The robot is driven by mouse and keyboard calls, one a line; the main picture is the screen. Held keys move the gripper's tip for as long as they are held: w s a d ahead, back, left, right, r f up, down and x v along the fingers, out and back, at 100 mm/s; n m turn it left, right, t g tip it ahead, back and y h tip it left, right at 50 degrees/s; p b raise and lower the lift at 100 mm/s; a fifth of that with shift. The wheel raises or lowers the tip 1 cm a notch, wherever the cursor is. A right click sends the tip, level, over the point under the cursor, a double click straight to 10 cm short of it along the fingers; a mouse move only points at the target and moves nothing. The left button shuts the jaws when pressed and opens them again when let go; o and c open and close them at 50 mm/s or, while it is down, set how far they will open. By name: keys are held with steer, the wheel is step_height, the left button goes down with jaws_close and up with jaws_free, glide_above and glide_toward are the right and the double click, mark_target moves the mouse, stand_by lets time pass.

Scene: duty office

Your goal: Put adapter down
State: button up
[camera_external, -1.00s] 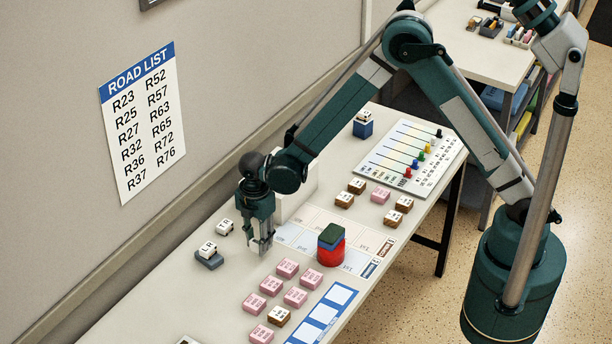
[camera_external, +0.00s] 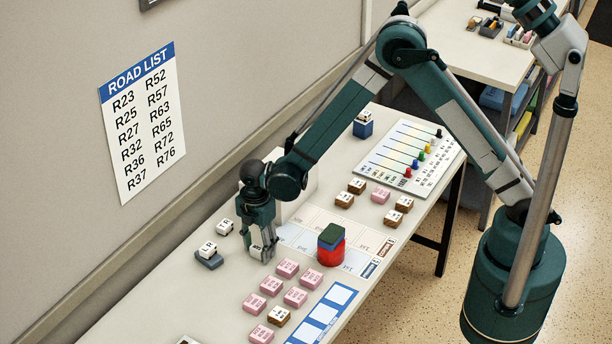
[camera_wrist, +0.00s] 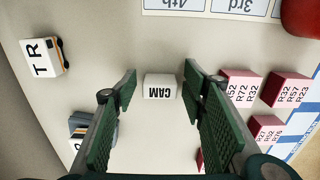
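A small white block lettered CAM (camera_wrist: 160,86) is between my gripper's fingertips in the wrist view, with a gap on each side. In the external view the white block (camera_external: 262,252) shows at the fingertips, low over or on the table (camera_external: 205,290); I cannot tell whether it touches the table. My gripper (camera_external: 262,246) points down, and its fingers (camera_wrist: 160,80) are spread apart. No label marks anything as the adapter, so I cannot tell whether this block is it.
A white block (camera_external: 224,227) and a grey-based block (camera_external: 209,260) stand left of the gripper. Several pink blocks (camera_external: 288,268) lie close in front. A red cylinder (camera_external: 331,255) with green and blue pieces on top stands right.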

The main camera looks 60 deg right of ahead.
steer(key=shift+r, duration=0.2)
step_height(320, 180, up, 12)
stand_by(1.0)
stand_by(0.5)
